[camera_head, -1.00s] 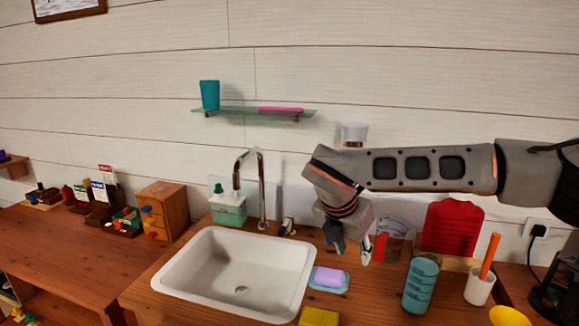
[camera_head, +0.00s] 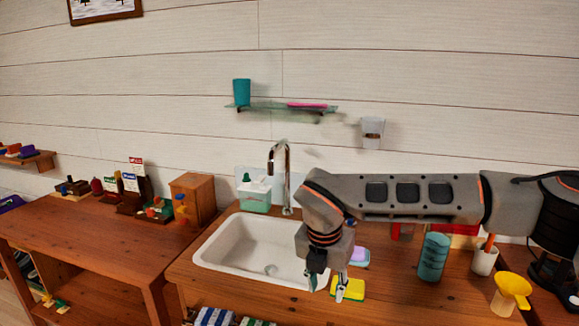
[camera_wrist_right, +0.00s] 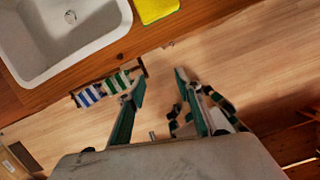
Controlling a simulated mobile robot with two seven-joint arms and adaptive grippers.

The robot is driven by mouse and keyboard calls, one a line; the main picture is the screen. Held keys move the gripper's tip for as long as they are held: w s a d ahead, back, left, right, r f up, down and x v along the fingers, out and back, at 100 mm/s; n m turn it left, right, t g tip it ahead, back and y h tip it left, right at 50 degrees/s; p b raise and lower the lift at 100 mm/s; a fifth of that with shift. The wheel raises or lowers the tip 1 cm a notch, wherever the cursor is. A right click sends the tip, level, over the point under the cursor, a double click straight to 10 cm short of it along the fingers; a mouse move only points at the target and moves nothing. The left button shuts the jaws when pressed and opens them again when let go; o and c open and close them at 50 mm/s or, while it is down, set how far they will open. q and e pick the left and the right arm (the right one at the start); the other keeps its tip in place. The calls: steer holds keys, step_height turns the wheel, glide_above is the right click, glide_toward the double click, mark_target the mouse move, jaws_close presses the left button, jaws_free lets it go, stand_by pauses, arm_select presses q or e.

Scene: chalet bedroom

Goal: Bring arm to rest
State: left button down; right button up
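My right arm (camera_head: 420,198) comes in from the right in the head view and reaches across the wooden counter. Its right gripper (camera_head: 328,290) hangs pointing down near the counter's front edge, beside the white sink. In the right wrist view the gripper (camera_wrist_right: 157,88) is open, with its two green-lined fingers apart and nothing between them. The wooden floor shows beyond the fingers there. My left gripper is not in view.
The sink (camera_head: 225,245) and yellow sponge (camera_head: 354,290) are close to the right gripper. A teal cup (camera_head: 433,257) and yellow funnel (camera_head: 512,290) stand farther right. A striped item (camera_wrist_right: 92,94) lies below the counter edge.

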steer(key=s+a+f+n+g+y, duration=0.2)
steer(key=s+a+f+g+y, duration=0.15)
steer(key=s+a, duration=0.55)
steer(key=s+a+f+n+g+y, duration=0.2)
steer(key=s+a+f+g+y, duration=0.15)
steer(key=s+a, duration=0.55)
steer(key=s+a+r+m+g+y, duration=0.15)
steer(key=s+a+r+y, duration=0.35)
steer(key=a+r+y, duration=0.55)
steer(key=w+d+r+m+t+y, duration=0.3)
steer(key=w+d+m+t+y, duration=0.35)
steer(key=w+m+t, duration=0.35)
steer(key=w+d+f+m+t+h, duration=0.3)
steer(key=d+f+m+t+h, duration=0.2)
steer(key=d+f+m+t, duration=0.15)
steer(key=w+d+f+m+t+h, duration=0.2)
steer(key=d+f+m+t+h, duration=0.4)
steer(key=d+f, duration=0.15)
steer(key=s+d+f+m+g+h, duration=0.3)
steer(key=s+d+f, duration=0.4)
steer(key=d+f, duration=0.3)
steer(key=s+d+f+m+g+h, duration=0.2)
steer(key=s+d+f+h, duration=0.4)
steer(key=f, duration=1)
steer(key=s+d+m, duration=0.1)
steer(key=s+d, duration=0.1)
steer(key=d, duration=0.2)
steer(key=shift+d+g, duration=0.2)
steer(key=shift+g, duration=0.2)
